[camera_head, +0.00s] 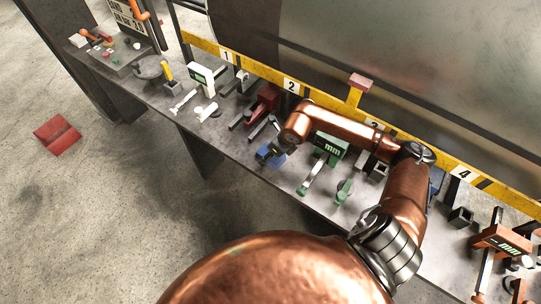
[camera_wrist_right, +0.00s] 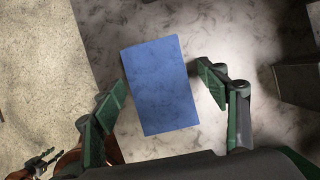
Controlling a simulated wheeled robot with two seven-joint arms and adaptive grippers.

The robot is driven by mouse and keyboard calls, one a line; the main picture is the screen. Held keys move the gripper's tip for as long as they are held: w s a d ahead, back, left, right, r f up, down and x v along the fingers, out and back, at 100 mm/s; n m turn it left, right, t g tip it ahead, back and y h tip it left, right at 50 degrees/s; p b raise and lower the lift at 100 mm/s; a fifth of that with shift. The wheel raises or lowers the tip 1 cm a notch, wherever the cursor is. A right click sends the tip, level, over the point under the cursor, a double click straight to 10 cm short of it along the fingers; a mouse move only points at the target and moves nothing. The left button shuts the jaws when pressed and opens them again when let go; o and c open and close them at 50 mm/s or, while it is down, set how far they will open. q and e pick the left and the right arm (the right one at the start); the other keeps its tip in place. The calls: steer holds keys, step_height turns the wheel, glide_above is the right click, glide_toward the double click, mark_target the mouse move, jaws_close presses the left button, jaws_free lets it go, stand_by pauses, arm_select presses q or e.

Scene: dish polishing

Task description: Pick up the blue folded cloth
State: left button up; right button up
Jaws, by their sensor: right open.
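The blue folded cloth (camera_wrist_right: 160,86) lies flat on the grey worktop in the right wrist view, a little tilted. My right gripper (camera_wrist_right: 161,84) is open, with one green finger on each side of the cloth in the picture. I cannot tell how high the fingertips are above it. In the head view my right arm reaches across the bench, and its gripper (camera_head: 275,151) is over a small blue patch in front of the red vise; the arm hides much there.
On the bench (camera_head: 229,147) are a red vise (camera_head: 262,101), a green "mm" gauge (camera_head: 331,148), a white gauge (camera_head: 201,78) and an orange gauge (camera_head: 500,240). A yellow numbered strip (camera_head: 260,70) runs along the back. A red object (camera_head: 57,135) lies on the floor.

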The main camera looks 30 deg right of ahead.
steer(key=shift+f, duration=0.2)
stand_by(0.5)
steer(key=shift+s, duration=0.1)
steer(key=c, duration=1.2)
